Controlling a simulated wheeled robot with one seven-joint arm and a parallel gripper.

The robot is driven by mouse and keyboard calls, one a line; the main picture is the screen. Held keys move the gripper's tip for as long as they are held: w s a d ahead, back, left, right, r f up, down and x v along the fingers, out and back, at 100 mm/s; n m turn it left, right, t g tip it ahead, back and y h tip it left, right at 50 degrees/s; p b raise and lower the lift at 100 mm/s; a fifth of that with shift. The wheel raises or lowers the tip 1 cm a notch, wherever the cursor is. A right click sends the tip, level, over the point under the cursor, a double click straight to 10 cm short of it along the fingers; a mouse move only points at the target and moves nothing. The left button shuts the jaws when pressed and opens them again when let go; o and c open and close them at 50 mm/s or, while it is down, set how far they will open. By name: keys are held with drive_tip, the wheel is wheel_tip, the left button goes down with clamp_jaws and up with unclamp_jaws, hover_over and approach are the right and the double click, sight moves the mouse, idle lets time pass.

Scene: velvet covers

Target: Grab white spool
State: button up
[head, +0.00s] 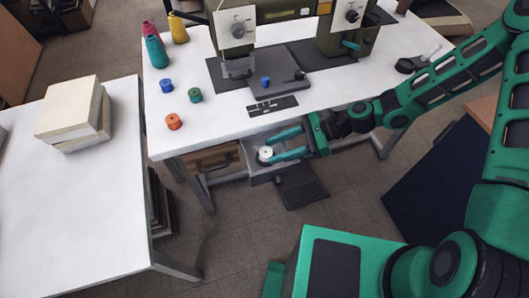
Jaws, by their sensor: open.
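The white spool (265,153) is below the front edge of the white sewing table, at what looks like an open grey drawer or tray (257,172). It appears upright, with its top facing me. My gripper (271,147) comes in from the right with its two green fingers apart. The fingertips reach the spool, one behind it and one close to its front right side. I cannot tell whether either finger touches it. The spool's lower part is hard to make out.
Blue (166,86), green (195,95) and orange (173,121) spools stand on the sewing table (220,120), with another blue spool by the sewing machine (265,30). A side table (75,200) holds stacked boxes (70,110). A foot pedal (300,187) lies below.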

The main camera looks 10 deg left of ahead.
drive_tip(key=shift+x, duration=1)
drive_tip(key=c, duration=0.8)
drive_tip(key=shift+r, duration=0.1)
